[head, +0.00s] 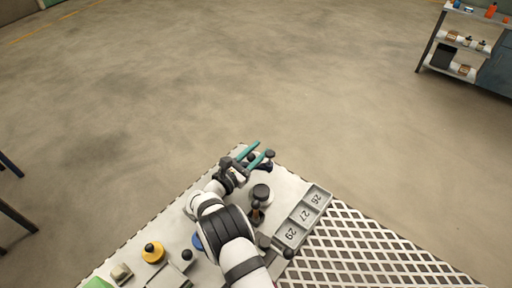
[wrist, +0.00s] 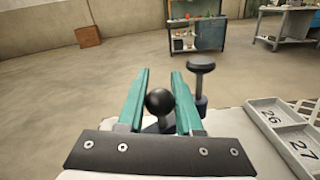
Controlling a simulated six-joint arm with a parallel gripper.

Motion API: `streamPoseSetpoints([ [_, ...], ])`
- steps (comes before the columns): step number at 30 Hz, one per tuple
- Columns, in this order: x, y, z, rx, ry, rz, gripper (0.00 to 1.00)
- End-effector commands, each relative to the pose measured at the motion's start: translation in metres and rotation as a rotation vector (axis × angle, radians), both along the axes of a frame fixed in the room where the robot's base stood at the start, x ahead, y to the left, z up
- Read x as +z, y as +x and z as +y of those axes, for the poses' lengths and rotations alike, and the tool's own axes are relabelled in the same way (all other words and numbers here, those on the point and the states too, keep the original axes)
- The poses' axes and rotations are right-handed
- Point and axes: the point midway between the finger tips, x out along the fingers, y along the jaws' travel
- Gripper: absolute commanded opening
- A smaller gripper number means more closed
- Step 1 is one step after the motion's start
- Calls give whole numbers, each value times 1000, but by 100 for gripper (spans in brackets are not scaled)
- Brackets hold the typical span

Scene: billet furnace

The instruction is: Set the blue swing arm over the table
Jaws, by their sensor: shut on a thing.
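My gripper (head: 262,148) reaches over the far corner of the pale table (head: 288,185), and its two teal fingers also show in the wrist view (wrist: 160,74). The fingers are shut on a black ball knob (wrist: 159,102), which sits between them. In the head view the knob (head: 251,158) is partly hidden by the fingers. A small dark blue part (head: 266,167) shows beside the gripper. I cannot make out a whole blue swing arm; my gripper and arm hide much of this corner.
A grey numbered tray (head: 303,216) lies right of my arm, beside a white lattice surface (head: 355,246). A dark round-topped post (head: 261,192) stands between arm and tray. Open floor lies beyond the table; shelves (head: 462,45) stand far right.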

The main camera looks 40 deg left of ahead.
Motion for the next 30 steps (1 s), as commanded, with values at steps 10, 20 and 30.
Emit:
streamPoseSetpoints([
  [10,-1,-13,-12,-223,2,0,0],
  [20,0,-19,-17,-326,2,0,0],
  [30,0,-19,-18,-340,1,-1,0],
])
